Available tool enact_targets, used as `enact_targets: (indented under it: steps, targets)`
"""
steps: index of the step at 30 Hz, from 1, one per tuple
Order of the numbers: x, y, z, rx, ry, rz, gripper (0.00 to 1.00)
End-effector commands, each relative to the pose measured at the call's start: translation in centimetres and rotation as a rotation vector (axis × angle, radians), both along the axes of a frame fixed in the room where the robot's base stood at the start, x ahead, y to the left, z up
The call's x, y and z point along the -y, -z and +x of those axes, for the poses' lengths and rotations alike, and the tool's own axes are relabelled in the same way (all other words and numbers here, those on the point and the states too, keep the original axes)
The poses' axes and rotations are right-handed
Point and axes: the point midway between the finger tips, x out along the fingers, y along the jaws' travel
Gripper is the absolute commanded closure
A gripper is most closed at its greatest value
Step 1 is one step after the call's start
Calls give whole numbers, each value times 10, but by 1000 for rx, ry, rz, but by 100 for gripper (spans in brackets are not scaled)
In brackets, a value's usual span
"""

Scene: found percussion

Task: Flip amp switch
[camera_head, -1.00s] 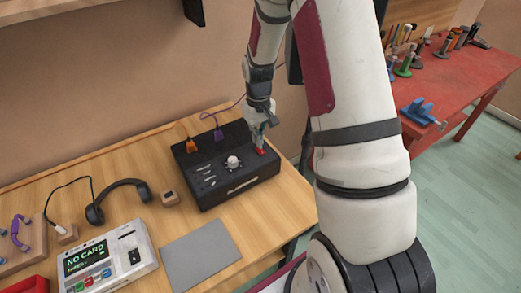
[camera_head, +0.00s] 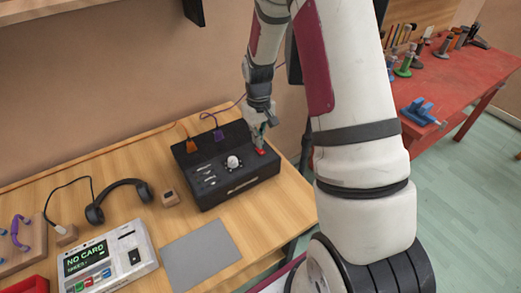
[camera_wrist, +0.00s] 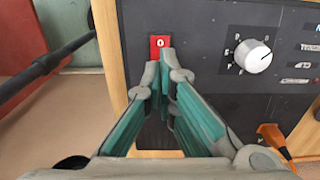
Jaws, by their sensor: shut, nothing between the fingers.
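The black amp (camera_head: 232,180) stands on the wooden table, with its control panel facing up. Its red switch (camera_wrist: 160,44) shows in the wrist view, marked with a small white symbol, at the panel's edge. The switch also shows in the head view (camera_head: 261,150) as a small red patch. My gripper (camera_wrist: 168,60) is shut and empty, its fingertips together at the lower edge of the red switch. The fingertips cover part of the switch, and I cannot tell whether they touch it. A white knob (camera_wrist: 252,57) sits beside the switch on the panel.
Orange (camera_head: 190,145) and purple (camera_head: 218,134) plugs stand at the amp's back. A red workbench (camera_head: 455,85) stands at right.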

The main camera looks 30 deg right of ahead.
Motion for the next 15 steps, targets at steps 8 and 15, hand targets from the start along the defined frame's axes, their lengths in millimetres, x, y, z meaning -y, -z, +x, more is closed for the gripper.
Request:
enact_targets:
  steps: [8,15]
  targets:
    - [0,4,0,0,0,0,100]
    - [0,7,0,0,0,0,100]
